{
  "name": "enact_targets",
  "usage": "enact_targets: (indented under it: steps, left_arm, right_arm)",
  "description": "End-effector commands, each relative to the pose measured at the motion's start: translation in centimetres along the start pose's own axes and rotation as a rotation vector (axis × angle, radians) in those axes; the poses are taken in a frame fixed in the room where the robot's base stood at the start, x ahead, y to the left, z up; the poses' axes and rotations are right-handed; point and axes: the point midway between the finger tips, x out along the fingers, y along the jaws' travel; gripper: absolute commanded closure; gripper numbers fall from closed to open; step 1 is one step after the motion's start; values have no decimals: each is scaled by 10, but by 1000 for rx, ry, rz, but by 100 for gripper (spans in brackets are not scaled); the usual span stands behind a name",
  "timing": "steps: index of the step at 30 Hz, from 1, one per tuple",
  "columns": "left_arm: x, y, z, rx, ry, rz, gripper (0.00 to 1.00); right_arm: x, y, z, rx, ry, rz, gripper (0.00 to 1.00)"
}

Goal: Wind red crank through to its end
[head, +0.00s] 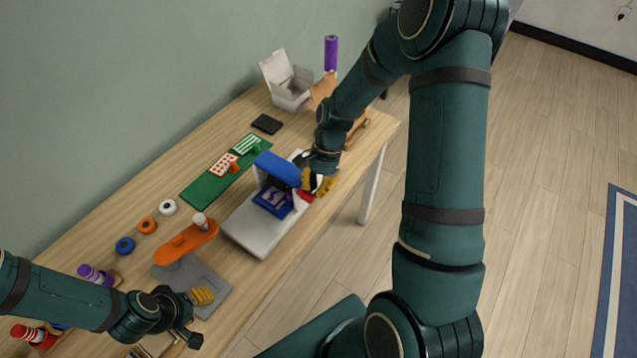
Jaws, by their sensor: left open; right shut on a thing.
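The red crank (306,196) shows only as a small red piece at the right side of a blue device (277,168) on a light grey base plate (245,233). My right gripper (320,184), with yellow fingertips, is at that side and is shut on the red crank. The fingers and wrist hide most of the crank, so its angle cannot be told. My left gripper (202,296) is open and empty over a grey plate (213,275) at the near left, apart from the blue device.
An orange arm with a pale knob (187,243) sits on the grey plate. A green board (210,185), several small spools (147,226), a black pad (267,124) and an open white box (289,88) are along the wall side.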

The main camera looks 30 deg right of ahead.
Motion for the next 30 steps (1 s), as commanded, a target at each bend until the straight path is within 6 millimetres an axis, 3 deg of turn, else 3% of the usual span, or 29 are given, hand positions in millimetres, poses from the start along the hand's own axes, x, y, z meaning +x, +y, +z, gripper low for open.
enact_targets:
  steps: [6,19,23,28,30]
  left_arm:
    - [-3,1,0,0,0,1,53]
    - [-4,1,0,0,0,1,53]
    - [-14,4,-2,0,0,2,53]
    - [-36,12,-5,0,1,7,53]
    - [-34,11,-5,1,1,8,53]
  right_arm:
    - [11,1,13,0,17,0,100]
    - [10,0,13,0,18,-2,100]
    - [-2,1,13,-1,18,-2,100]
    - [-28,3,12,0,19,-2,100]
    - [-42,2,13,-3,22,-6,100]
